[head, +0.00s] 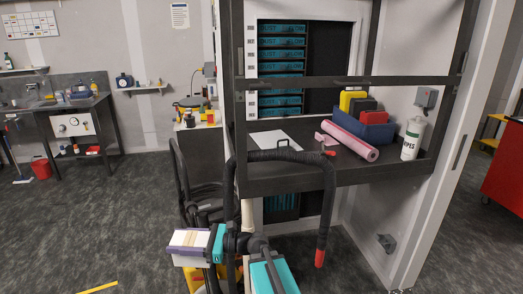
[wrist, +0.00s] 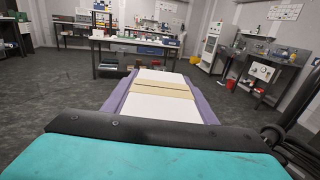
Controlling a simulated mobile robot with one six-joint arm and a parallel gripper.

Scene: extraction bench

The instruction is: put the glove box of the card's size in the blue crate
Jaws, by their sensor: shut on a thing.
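My gripper (head: 214,241) is shut on a glove box (head: 187,240), white and purple with a tan band. The held box also shows in the wrist view (wrist: 152,100), reaching forward from the teal and black jaw. It is held in the air, low and left of the bench. The blue crate (head: 374,132) stands on the bench at the right, partly hidden by a pink roll. Yellow, black and red boxes show in or just behind the crate; I cannot tell which. A white sheet (head: 274,141) with a dark clip lies on the bench; no size is readable.
The pink roll (head: 349,141) lies diagonally before the crate, and a white wipes bottle (head: 412,138) stands right of it. A dark frame bar (head: 345,82) crosses above the bench (head: 300,178). Open floor lies to the left. The wrist view shows another bench (wrist: 140,43) far off.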

